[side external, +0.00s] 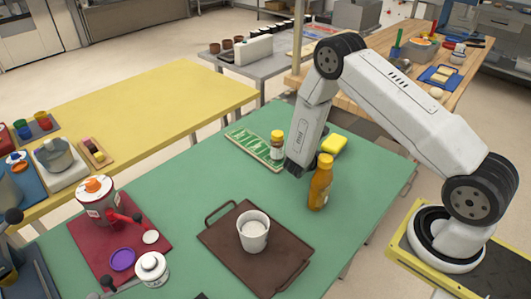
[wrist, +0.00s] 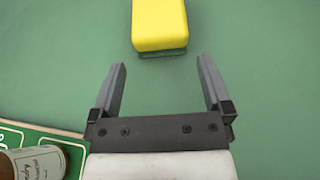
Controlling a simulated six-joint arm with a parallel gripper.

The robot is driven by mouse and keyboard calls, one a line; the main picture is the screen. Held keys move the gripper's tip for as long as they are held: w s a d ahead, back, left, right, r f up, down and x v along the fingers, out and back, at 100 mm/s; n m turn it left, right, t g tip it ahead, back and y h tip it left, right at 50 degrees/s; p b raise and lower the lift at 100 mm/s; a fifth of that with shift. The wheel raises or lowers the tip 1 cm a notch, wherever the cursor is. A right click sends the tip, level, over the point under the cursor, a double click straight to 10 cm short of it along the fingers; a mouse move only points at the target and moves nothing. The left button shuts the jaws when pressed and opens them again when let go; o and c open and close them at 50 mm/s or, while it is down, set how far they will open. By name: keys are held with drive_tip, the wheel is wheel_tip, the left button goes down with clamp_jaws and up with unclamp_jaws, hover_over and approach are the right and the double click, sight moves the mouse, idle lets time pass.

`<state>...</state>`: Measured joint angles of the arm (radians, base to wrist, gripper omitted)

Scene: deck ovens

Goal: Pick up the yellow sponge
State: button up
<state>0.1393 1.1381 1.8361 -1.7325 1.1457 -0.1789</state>
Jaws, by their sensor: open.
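The yellow sponge (side external: 334,146) lies on the green table top, just right of my gripper and partly hidden behind my arm in the side view. In the wrist view the sponge (wrist: 158,22) is at the top centre, yellow on top with a green lower layer. My gripper (wrist: 160,75) is open and empty, its two fingers apart, with the near end of the sponge just ahead of the gap between them. In the side view my gripper (side external: 293,172) points down close to the table; its fingertips are hard to make out there.
A yellow-capped bottle (side external: 277,148) stands by a green-and-white board (side external: 252,146) left of my gripper. An orange bottle (side external: 320,185) stands in front of it, close by. A brown tray (side external: 223,258) holds a white cup (side external: 253,238). Table right of the sponge is clear.

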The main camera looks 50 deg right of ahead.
sight(328, 149)
drive_tip(key=shift+d+f, duration=0.1)
drive_tip(key=shift+d, duration=0.1)
drive_tip(key=shift+x, duration=2.5)
drive_tip(key=c, duration=0.9)
drive_tip(key=shift+r, duration=0.3)
drive_tip(key=shift+r, duration=4.85)
